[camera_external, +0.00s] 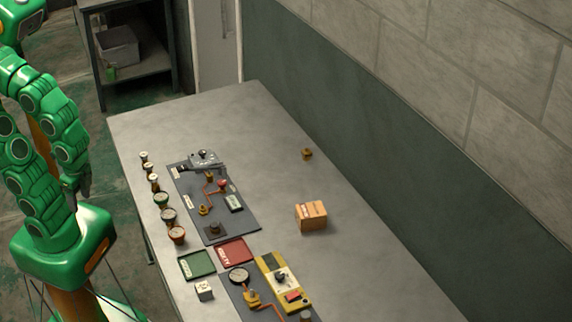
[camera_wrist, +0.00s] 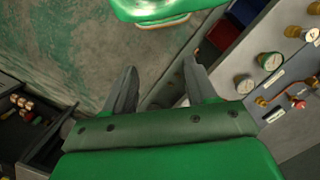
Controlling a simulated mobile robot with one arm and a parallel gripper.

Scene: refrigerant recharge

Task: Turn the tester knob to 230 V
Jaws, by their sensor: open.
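The yellow tester (camera_external: 285,283) lies at the near end of the grey table in the external view. Its dark knob (camera_external: 281,276) sits on a pale face above a red patch. The knob's setting and the 230 V mark are too small to read. My gripper (camera_wrist: 160,88) is open and empty, with its two dark fingers apart over the floor in the wrist view. My green arm is folded at the left of the external view, away from the table top and the tester. The wrist view does not clearly show the tester.
The table (camera_external: 375,280) holds a row of gauges (camera_external: 168,215), a dark panel with copper piping (camera_external: 214,205), a green tray (camera_external: 198,264), a red tray (camera_external: 234,251), a white cube (camera_external: 204,290) and a cardboard box (camera_external: 311,215). A wall runs behind it. The table's right side is mostly clear.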

